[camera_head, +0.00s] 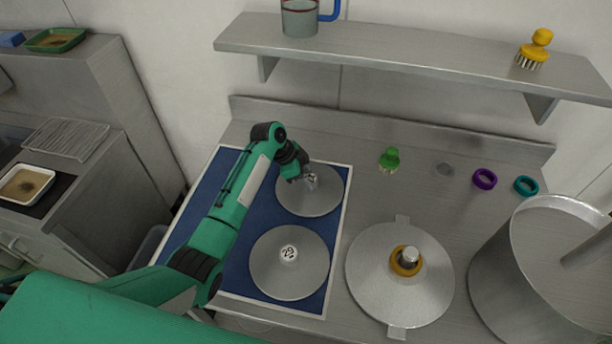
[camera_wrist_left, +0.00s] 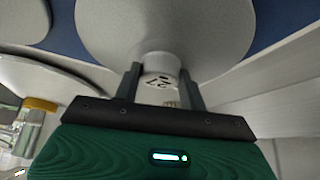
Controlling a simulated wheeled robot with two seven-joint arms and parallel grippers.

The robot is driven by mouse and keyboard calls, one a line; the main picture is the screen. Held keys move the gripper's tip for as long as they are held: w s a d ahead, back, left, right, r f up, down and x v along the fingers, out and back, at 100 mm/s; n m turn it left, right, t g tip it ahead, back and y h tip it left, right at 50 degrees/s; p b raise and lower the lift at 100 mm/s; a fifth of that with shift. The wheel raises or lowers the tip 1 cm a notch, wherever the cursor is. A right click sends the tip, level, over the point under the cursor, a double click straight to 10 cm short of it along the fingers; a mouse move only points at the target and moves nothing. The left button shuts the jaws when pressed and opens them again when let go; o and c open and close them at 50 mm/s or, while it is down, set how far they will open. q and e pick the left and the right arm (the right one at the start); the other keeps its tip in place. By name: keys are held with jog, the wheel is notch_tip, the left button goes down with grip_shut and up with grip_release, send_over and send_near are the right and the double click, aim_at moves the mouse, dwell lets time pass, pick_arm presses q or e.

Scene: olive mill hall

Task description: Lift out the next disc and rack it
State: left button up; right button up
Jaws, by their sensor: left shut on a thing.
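My left gripper (camera_head: 303,173) is at the farther of two grey metal discs (camera_head: 310,202) on the blue mat. It is shut on that disc's white knob; in the left wrist view the two fingers (camera_wrist_left: 160,85) stand on either side of the numbered knob (camera_wrist_left: 158,68). The disc looks flat, on or very close to the mat; I cannot tell whether there is a gap. The nearer disc (camera_head: 280,275) lies on the mat with a numbered white knob on top. My right gripper is not in view.
Right of the light-edged blue mat (camera_head: 235,275), a round metal lid-like plate (camera_head: 375,285) carries an orange ring (camera_head: 405,262). A large steel pot (camera_head: 520,290), purple ring (camera_head: 484,179), teal ring (camera_head: 526,185) and green brush (camera_head: 389,158) stand on the counter. A shelf (camera_head: 420,62) overhangs the back.

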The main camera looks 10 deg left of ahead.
pick_arm(q)
jog(key=shift+f, duration=0.25)
jog(key=o, duration=1.2)
jog(key=shift+o, duration=0.7)
jog(key=b+v, duration=0.3)
jog(key=v, duration=1)
jog(key=shift+a+r+b, duration=0.15)
jog(key=shift+r+b, duration=0.15)
jog(key=shift+r, duration=0.1)
jog(key=shift+s, duration=0.1)
jog(key=shift+a, duration=0.1)
